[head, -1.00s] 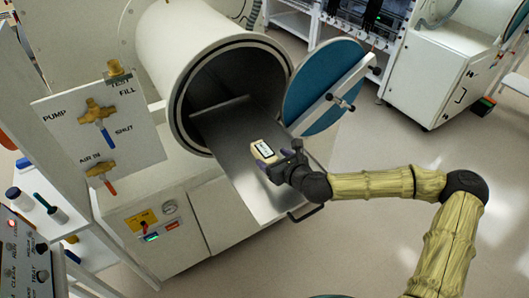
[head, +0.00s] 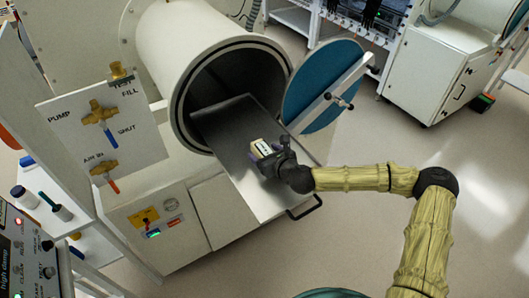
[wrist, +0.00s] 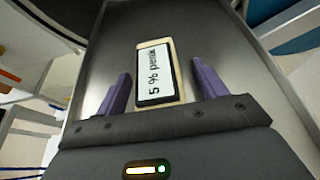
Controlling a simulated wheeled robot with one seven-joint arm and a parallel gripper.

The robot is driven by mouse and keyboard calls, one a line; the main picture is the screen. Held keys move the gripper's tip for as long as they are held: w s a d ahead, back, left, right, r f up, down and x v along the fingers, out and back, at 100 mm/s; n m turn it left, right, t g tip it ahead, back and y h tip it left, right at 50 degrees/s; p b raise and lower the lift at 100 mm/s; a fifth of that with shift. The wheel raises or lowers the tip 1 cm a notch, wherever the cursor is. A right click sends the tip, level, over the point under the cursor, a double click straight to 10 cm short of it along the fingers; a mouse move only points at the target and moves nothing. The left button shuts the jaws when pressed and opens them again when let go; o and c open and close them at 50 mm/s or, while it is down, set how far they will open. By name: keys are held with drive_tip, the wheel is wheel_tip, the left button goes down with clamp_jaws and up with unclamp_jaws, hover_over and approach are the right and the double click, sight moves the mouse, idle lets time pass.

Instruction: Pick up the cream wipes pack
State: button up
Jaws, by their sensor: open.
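The cream wipes pack (head: 262,148) lies on the grey metal tray (head: 240,185) that sticks out of the round chamber. In the wrist view the pack (wrist: 175,92) shows a white label with a dark border and lettering that starts "5 %". My gripper (head: 272,158) is at the pack, on its near right side in the head view. In the wrist view my gripper (wrist: 160,80) is open, with one purple finger on each side of the pack and gaps between. The head view hides part of the pack behind the gripper.
The round chamber mouth (head: 185,115) stands behind the tray. Its open teal door (head: 318,82) is close to the right of the gripper. A valve panel (head: 135,140) stands at left. The tray has a dark handle (head: 305,209) at its front. Open floor lies to the right.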

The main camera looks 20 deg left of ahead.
sight(265, 149)
idle(0.3)
drive_tip(key=c, duration=1.1)
drive_tip(key=shift+c, duration=0.2)
drive_tip(key=shift+r, duration=0.15)
wheel_tip(265, 149, up, 9)
drive_tip(key=shift+r+b, duration=0.1)
drive_tip(key=shift+b, duration=0.95)
drive_tip(key=shift+s+r, duration=0.15)
drive_tip(key=shift+r, duration=0.15)
